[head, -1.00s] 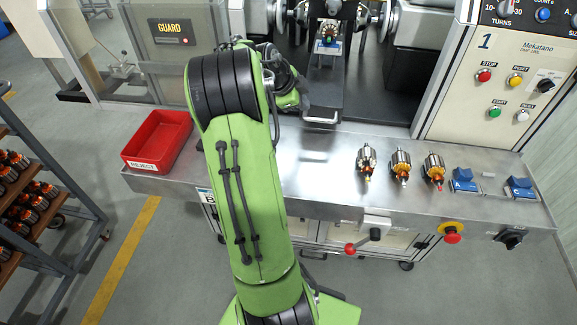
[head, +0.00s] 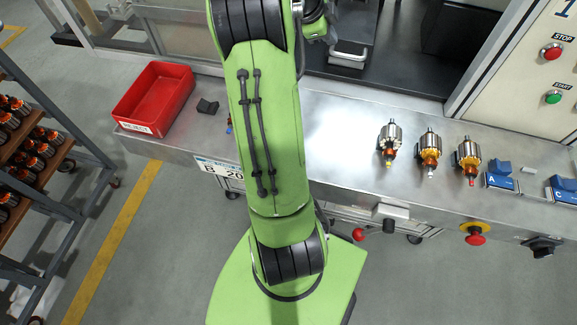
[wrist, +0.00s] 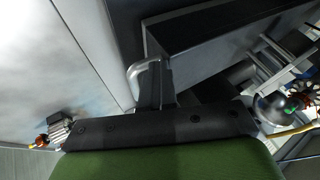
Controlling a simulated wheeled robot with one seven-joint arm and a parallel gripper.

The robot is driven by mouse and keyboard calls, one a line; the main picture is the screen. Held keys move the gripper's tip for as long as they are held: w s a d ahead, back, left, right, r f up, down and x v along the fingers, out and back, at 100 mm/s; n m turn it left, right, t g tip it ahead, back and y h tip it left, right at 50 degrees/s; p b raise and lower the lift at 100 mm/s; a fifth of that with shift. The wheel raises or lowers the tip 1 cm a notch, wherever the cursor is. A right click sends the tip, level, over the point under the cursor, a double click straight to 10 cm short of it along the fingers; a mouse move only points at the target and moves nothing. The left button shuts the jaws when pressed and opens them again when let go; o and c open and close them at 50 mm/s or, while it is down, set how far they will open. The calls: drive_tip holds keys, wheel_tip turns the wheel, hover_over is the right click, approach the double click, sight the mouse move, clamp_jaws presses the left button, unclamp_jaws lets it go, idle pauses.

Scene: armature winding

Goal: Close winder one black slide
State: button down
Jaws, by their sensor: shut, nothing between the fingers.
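The black slide (head: 351,30) of winder one shows at the top of the head view, sticking out over the bench side with a silver bar handle (head: 348,58) on its front end. In the head view my arm hides part of the area, and the fingertips are not clear.
The steel bench (head: 335,135) holds several armatures (head: 430,152) at right, blue blocks (head: 501,178) and a red bin (head: 156,98) at left. A small black piece (head: 207,106) lies beside the bin. The control panel (head: 530,70) stands at right. The bench middle is clear.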

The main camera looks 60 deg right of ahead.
drive_tip(key=shift+d+r, duration=0.15)
drive_tip(key=shift+r, duration=0.1)
wheel_tip(320, 180, up, 10)
drive_tip(key=p, duration=0.2)
drive_tip(key=shift+f, duration=0.2)
idle(0.4)
